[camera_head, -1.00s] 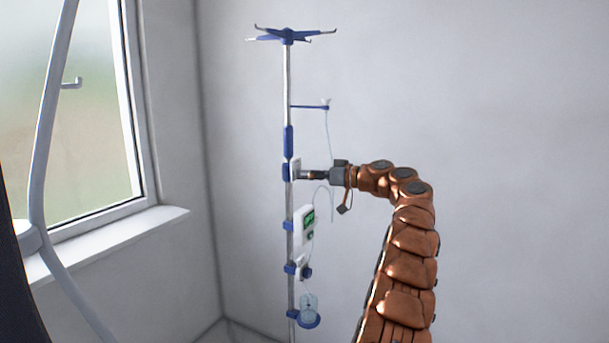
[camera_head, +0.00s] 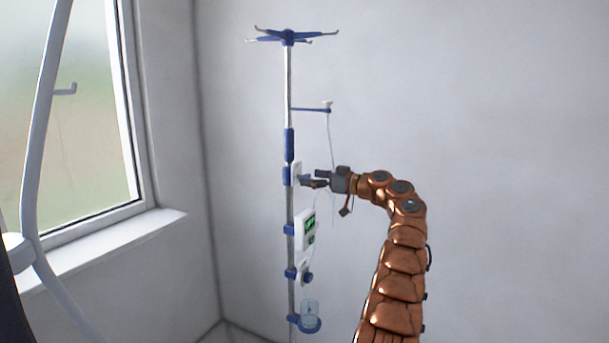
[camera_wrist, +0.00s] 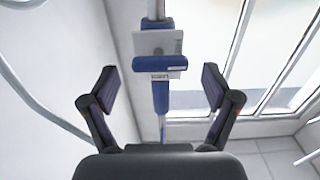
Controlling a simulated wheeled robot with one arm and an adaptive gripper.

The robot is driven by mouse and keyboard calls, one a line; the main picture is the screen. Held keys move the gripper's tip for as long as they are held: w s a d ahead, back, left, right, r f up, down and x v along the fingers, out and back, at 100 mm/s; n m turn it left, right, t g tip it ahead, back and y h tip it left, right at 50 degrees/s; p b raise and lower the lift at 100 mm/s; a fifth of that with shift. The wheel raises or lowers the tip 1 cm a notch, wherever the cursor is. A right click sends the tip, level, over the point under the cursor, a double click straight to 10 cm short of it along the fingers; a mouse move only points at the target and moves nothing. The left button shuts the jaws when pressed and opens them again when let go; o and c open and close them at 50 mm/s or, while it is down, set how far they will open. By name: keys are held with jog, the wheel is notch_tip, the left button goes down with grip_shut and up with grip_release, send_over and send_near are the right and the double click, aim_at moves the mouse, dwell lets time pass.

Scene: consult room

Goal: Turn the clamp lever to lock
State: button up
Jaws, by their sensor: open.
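A white clamp plate (camera_head: 297,170) with a blue clamp (camera_head: 287,176) sits on the metal pole, at mid height in the head view. In the wrist view a blue lever (camera_wrist: 160,65) lies crosswise over the lower part of the white plate (camera_wrist: 158,42), above a small label (camera_wrist: 160,76) too small to read surely. My gripper (camera_wrist: 160,85) is open, with its fingers wide apart to left and right of the clamp. In the head view my gripper (camera_head: 316,179) stands just right of the plate and the lever, with nothing held.
The pole (camera_head: 288,90) carries a blue hook top, a thin side arm with tubing, a pump with a green screen (camera_head: 307,229), and a round holder (camera_head: 309,323) below. A window (camera_head: 75,110) and sill are at left. Free wall space lies to the right.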

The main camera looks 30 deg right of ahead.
jog(key=shift+p+x, duration=0.35)
jog(key=shift+x, duration=0.9)
jog(key=shift+c, duration=0.2)
jog(key=c, duration=1.1)
